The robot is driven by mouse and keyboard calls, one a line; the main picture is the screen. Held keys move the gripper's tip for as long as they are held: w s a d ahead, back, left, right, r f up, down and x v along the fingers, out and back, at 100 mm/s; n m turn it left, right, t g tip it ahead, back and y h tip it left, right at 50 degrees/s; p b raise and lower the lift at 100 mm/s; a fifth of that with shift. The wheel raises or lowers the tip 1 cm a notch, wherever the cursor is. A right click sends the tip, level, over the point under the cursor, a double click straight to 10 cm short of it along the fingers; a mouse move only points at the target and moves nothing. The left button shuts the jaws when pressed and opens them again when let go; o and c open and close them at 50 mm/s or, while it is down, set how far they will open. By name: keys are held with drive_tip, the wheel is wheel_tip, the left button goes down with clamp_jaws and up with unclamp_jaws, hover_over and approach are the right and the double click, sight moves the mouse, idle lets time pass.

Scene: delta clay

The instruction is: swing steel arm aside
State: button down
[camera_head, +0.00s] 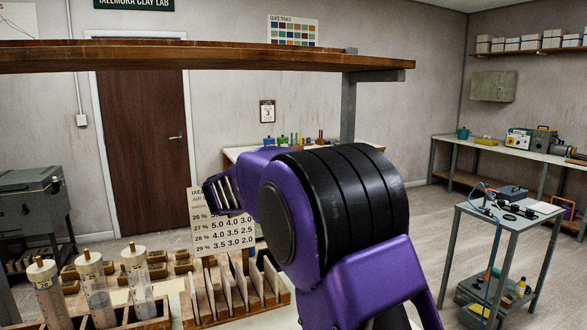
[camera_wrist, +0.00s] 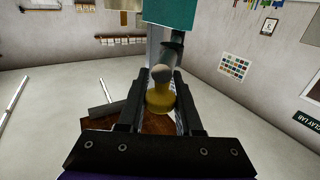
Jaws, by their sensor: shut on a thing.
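In the wrist view, my gripper (camera_wrist: 161,84) is closed around a yellow, brass-like knob (camera_wrist: 160,99) with a rounded grey end (camera_wrist: 160,73). A dark finger stands on each side of the knob. A grey metal piece (camera_wrist: 173,52) rises behind the knob; I cannot tell whether it is the steel arm. A dark grey bar (camera_wrist: 106,108) shows to the left of the fingers, partly hidden. In the head view, my purple and black arm fills the middle and hides my fingertips, the knob and the steel arm.
A wooden beam (camera_head: 220,55) crosses above my arm on a grey post (camera_head: 347,108). Below are a slotted wooden rack (camera_head: 225,300), a number card (camera_head: 217,222) and several clear cylinders (camera_head: 137,280). A small grey table (camera_head: 513,222) stands right. A teal block (camera_wrist: 172,10) tops the wrist view.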

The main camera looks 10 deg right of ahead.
drive_tip(key=shift+r, duration=0.2)
drive_tip(key=c, duration=0.6)
unclamp_jaws()
drive_tip(key=shift+a+f, duration=0.1)
drive_tip(key=v, duration=1.7)
drive_tip(key=shift+s+a+b, duration=0.1)
drive_tip(key=shift+s+b, duration=0.05)
drive_tip(key=shift+b, duration=0.15)
